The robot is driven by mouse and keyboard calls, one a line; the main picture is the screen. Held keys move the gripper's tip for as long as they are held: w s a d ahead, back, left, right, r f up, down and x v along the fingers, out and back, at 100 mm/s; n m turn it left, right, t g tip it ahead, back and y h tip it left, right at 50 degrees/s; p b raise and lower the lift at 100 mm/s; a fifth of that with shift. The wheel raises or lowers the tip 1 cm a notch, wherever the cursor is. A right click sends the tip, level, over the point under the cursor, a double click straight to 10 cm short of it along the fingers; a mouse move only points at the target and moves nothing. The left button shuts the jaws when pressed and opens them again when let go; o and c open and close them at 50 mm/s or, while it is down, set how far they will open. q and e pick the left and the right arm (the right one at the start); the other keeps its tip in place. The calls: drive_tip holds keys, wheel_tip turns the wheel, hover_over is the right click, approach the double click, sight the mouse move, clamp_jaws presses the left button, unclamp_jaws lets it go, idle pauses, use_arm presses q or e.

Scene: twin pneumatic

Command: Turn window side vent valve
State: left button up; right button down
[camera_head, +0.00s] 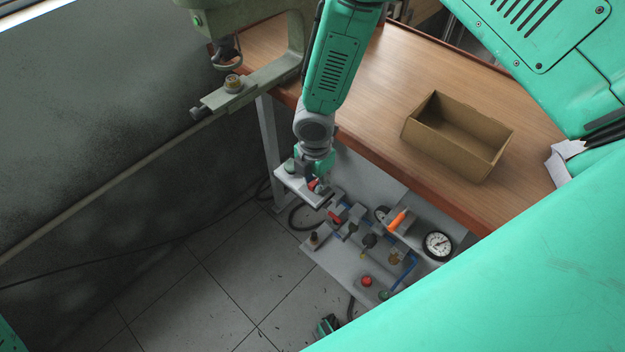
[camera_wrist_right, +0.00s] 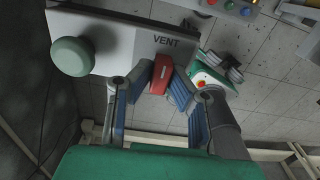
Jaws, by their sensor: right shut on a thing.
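A pale panel (camera_wrist_right: 110,35) marked "VENT" fills the upper left of the right wrist view. It carries a round green knob (camera_wrist_right: 72,57). A red valve handle (camera_wrist_right: 162,73) is at the panel's lower edge. My right gripper (camera_wrist_right: 160,88) is shut on this handle, one finger on each side. In the head view, my right gripper (camera_head: 314,178) is low beside the bench's front edge, at the small vent panel (camera_head: 291,177). It hides part of the valve there. My left gripper cannot be made out in the head view.
A larger pneumatic panel (camera_head: 330,259) with a gauge (camera_head: 437,245), an orange handle (camera_head: 397,221) and a red button (camera_head: 366,281) is just right of the vent panel. An open cardboard box (camera_head: 457,137) sits on the wooden bench (camera_head: 400,60).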

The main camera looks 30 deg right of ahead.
sight(315, 180)
drive_tip(key=shift+w+d, duration=0.1)
drive_tip(key=shift+d, duration=0.1)
drive_tip(key=c, duration=1.5)
unclamp_jaws()
drive_tip(key=shift+c, duration=0.2)
drive_tip(key=shift+d, duration=0.1)
wheel_tip(315, 180, up, 12)
drive_tip(key=shift+w+f, duration=0.1)
